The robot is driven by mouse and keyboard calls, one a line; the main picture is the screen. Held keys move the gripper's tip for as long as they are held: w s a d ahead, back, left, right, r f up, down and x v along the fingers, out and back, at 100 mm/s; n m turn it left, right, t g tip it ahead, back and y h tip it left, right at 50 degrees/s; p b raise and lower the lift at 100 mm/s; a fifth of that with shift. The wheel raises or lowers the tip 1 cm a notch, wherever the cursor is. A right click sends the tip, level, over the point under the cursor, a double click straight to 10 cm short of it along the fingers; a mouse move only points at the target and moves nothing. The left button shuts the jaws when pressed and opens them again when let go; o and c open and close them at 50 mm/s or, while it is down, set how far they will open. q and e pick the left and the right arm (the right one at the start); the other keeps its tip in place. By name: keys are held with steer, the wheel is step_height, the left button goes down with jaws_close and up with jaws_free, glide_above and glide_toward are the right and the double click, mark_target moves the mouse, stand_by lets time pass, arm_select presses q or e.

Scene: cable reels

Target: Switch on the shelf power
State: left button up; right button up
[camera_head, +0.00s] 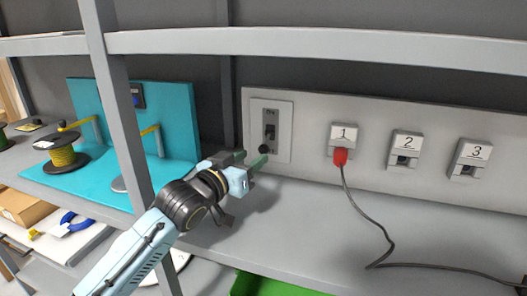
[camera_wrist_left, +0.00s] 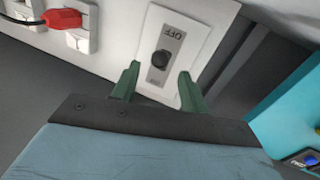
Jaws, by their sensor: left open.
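The power switch (camera_head: 285,139) is a pale plate on the grey wall panel, with a dark slot and a round black knob (camera_head: 263,149) at its lower end. In the left wrist view the plate (camera_wrist_left: 203,35) appears upside down, with the word OFF beside the black knob (camera_wrist_left: 161,58). My left gripper (camera_head: 249,159) is open and empty, just in front of the knob. Its green fingers (camera_wrist_left: 159,74) stand on either side of the knob in that view; whether they touch it I cannot tell. My right gripper is not in view.
A red plug (camera_head: 340,157) sits in socket 1, its grey cable trailing over the shelf. Sockets 2 (camera_head: 404,148) and 3 (camera_head: 470,157) are empty. A grey upright (camera_head: 122,110) and crossbar (camera_head: 310,42) stand in front. A turquoise stand (camera_head: 178,120) and yellow reel (camera_head: 63,157) are left.

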mark_target(261, 152)
arm_select(q)
steer(key=x, duration=0.4)
steer(key=shift+w+d, duration=0.1)
steer(key=shift+w, duration=0.05)
steer(key=shift+b+x, duration=0.35)
steer(key=shift+x, duration=0.6)
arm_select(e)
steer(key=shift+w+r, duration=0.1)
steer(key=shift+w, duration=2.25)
arm_select(q)
steer(key=c, duration=0.9)
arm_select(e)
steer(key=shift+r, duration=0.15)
